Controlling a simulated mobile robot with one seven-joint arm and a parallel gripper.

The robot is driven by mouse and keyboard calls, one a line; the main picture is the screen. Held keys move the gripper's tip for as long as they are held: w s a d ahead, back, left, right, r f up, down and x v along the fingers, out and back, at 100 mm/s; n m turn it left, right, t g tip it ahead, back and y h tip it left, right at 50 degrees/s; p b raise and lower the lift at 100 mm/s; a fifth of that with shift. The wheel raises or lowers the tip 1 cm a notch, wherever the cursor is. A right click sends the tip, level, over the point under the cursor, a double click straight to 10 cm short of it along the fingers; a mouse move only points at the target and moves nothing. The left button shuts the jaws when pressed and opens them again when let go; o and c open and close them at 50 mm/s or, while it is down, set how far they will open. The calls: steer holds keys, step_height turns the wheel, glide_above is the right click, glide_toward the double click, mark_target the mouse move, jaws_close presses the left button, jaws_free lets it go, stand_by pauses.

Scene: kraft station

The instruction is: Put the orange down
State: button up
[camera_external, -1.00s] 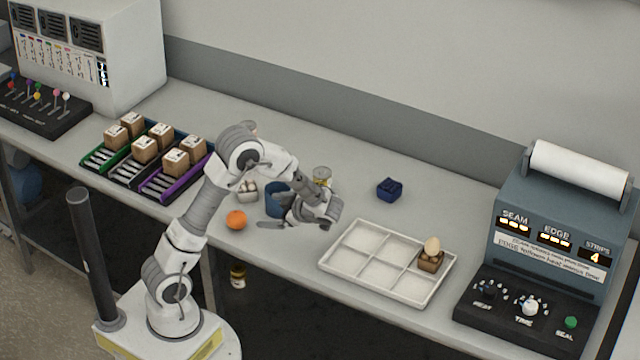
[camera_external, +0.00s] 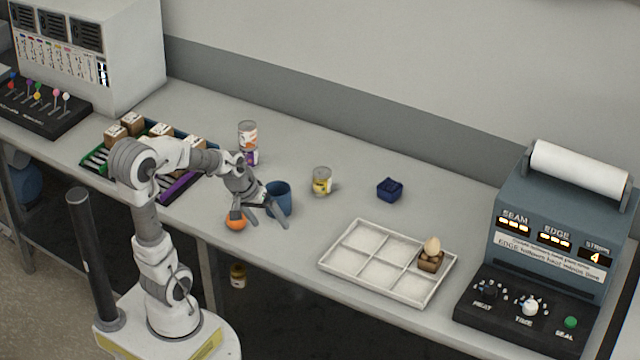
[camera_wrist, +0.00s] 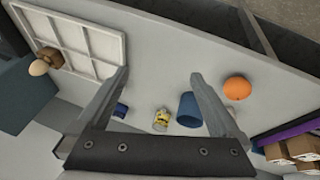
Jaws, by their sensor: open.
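The orange (camera_external: 236,223) rests on the counter near its front edge, partly covered by one finger of my gripper in the external view. In the wrist view the orange (camera_wrist: 237,88) lies right of both fingers, outside the gap between them. My gripper (camera_external: 262,220) is open and empty, tilted down above the counter beside the orange and in front of the blue cup. Its two spread fingers also show in the wrist view (camera_wrist: 160,76). Whether a finger touches the orange I cannot tell.
A blue cup (camera_external: 279,197) stands just behind my gripper. A yellow-labelled can (camera_external: 322,181), a dark blue box (camera_external: 389,190) and a taller can (camera_external: 248,140) stand farther back. A white divided tray (camera_external: 345,262) holds a brown block with an egg-like thing (camera_external: 432,246). Counter between cup and tray is clear.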

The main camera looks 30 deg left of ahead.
steer(key=s+a+r+m+t+y+p, duration=0.1)
steer(key=s+a+r+p, duration=0.3)
steer(key=s+r, duration=0.6)
step_height(320, 180, up, 3)
steer(key=shift+s+a+r+m+y, duration=0.1)
steer(key=shift+s+a+m+y, duration=0.3)
steer(key=shift+a+y, duration=0.55)
steer(key=shift+a+h, duration=0.2)
steer(key=shift+h, duration=0.05)
